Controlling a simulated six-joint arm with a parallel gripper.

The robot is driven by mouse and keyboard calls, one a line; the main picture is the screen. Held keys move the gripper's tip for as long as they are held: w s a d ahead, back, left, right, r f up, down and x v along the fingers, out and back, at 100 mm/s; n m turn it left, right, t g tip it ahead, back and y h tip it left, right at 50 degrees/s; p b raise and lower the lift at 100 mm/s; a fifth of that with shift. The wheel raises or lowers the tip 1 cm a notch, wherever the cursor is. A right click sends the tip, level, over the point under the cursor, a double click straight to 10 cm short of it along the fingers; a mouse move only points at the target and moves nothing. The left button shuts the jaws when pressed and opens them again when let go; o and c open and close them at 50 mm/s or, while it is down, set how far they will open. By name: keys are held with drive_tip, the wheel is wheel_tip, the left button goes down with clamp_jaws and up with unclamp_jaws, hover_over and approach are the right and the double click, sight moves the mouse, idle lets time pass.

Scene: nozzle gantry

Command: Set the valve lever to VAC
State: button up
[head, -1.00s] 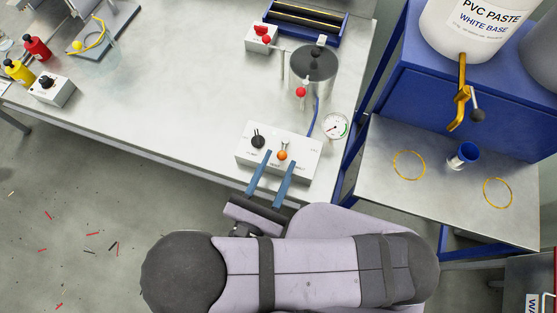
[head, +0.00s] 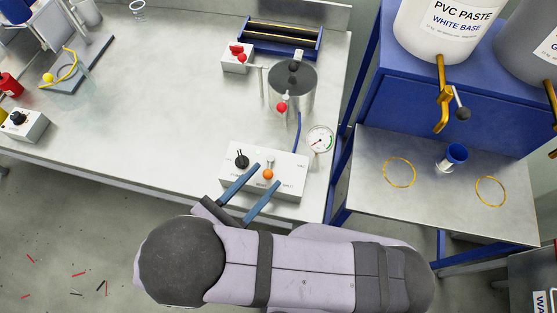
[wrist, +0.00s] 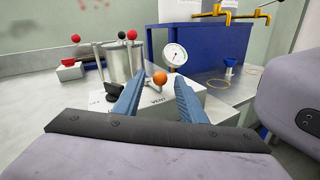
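The white valve box (head: 293,187) stands at the table's front right. Its lever has an orange ball end (head: 268,174), which points toward the box's front edge. The ball also shows in the wrist view (wrist: 160,78), above the printed word VENT (wrist: 157,100). My gripper (head: 267,174) is open, its two blue fingers over the box with one on each side of the ball. In the wrist view gaps show between the ball and both fingers. The box's other small printing is too small to read surely.
A black knob (head: 242,162) sits on the box left of the lever. Behind the box stand a metal pot (head: 293,90) with a red-balled handle, a round gauge (head: 320,138) and a blue hose (head: 299,130).

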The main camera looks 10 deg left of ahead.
sight(279, 168)
drive_tip(key=shift+p+x, duration=1.1)
drive_tip(key=shift+x, duration=2.3)
clamp_jaws()
